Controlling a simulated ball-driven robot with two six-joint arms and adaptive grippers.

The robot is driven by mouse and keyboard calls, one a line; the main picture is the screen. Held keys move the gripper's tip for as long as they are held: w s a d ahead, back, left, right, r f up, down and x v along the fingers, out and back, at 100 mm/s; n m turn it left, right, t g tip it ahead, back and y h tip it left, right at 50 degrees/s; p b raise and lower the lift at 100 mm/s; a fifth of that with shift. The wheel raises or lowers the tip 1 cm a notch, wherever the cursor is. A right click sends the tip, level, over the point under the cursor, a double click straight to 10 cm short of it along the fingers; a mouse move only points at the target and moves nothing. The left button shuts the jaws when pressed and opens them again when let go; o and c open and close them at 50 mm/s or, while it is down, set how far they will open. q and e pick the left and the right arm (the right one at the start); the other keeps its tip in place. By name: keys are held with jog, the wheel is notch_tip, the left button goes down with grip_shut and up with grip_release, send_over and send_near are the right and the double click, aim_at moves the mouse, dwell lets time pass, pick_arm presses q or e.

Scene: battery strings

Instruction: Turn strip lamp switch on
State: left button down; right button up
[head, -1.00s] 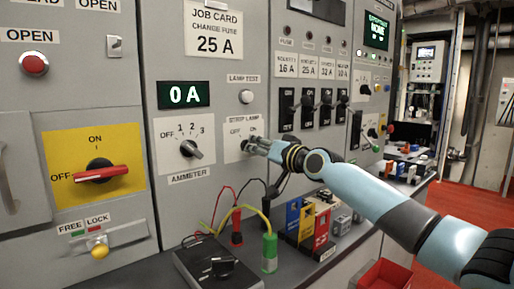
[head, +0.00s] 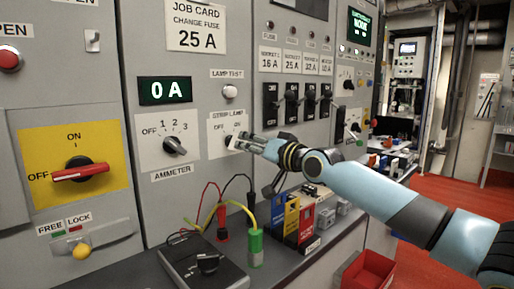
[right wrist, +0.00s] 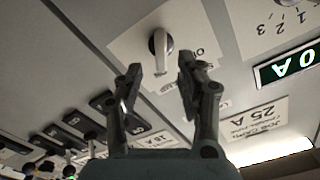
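The strip lamp switch is a knob on a white plate (head: 218,127) marked OFF and ON, on the grey panel right of the ammeter switch. In the head view my right gripper (head: 238,142) is in front of the plate and hides much of the knob. In the right wrist view the pale switch knob (right wrist: 160,48) shows just beyond the fingertips. The right gripper (right wrist: 160,68) is open there, one finger to each side of the knob, with gaps between. Contact cannot be made out. My left gripper is not in view.
The ammeter switch (head: 175,146) is left of the plate, the lamp test button (head: 230,91) above it. Black fuse switches (head: 291,103) are to the right. Below, a bench holds a meter (head: 204,264), cables and coloured boxes (head: 292,220).

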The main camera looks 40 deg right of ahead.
jog(key=shift+s+d, duration=0.1)
jog(key=shift+s, duration=1.85)
